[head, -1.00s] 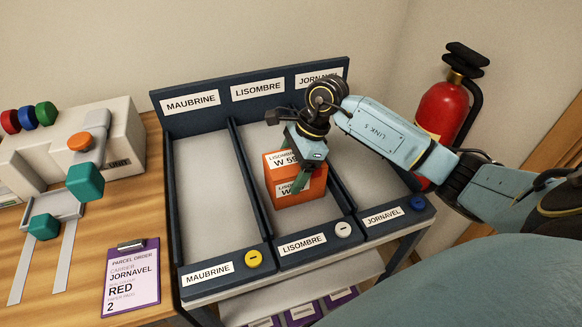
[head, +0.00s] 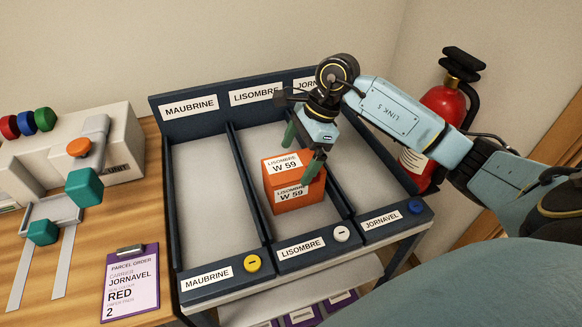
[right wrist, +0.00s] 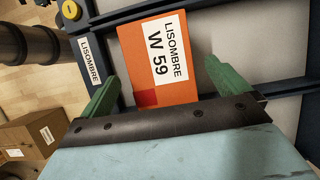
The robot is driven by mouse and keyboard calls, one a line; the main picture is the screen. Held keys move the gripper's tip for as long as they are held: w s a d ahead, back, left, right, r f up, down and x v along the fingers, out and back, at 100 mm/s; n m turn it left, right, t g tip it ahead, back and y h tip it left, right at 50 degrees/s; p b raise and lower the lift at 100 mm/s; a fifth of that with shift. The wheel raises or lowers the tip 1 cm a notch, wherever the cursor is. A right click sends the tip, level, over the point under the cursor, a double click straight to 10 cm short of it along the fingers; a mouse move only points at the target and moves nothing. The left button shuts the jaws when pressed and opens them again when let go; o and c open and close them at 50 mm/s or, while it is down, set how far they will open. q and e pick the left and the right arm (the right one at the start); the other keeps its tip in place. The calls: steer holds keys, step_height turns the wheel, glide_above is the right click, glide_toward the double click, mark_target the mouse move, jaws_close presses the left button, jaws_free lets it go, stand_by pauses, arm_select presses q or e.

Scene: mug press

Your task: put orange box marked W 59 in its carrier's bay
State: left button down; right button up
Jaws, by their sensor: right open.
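The orange box marked LISOMBRE W 59 (head: 287,167) rests in the middle bay, labelled LISOMBRE (head: 302,246). It sits upright towards the front of that bay. My right gripper (head: 302,158) is open, with green fingers just above and behind the box. In the right wrist view the box (right wrist: 155,55) lies beyond and between the two spread fingers (right wrist: 165,80), and nothing is held. My left gripper is not in view.
The MAUBRINE bay (head: 212,195) on the left is bare, and the visible part of the JORNAVEL bay (head: 365,175) is too. A press machine (head: 75,150) and a purple clipboard (head: 131,283) are on the wooden table. A red fire extinguisher (head: 440,110) hangs at the right.

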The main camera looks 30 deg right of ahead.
steer(key=v, duration=0.5)
steer(key=shift+d+r, duration=0.1)
steer(key=shift+s+d+r, duration=0.1)
steer(key=shift+d+r, duration=0.1)
steer(key=shift+r, duration=0.45)
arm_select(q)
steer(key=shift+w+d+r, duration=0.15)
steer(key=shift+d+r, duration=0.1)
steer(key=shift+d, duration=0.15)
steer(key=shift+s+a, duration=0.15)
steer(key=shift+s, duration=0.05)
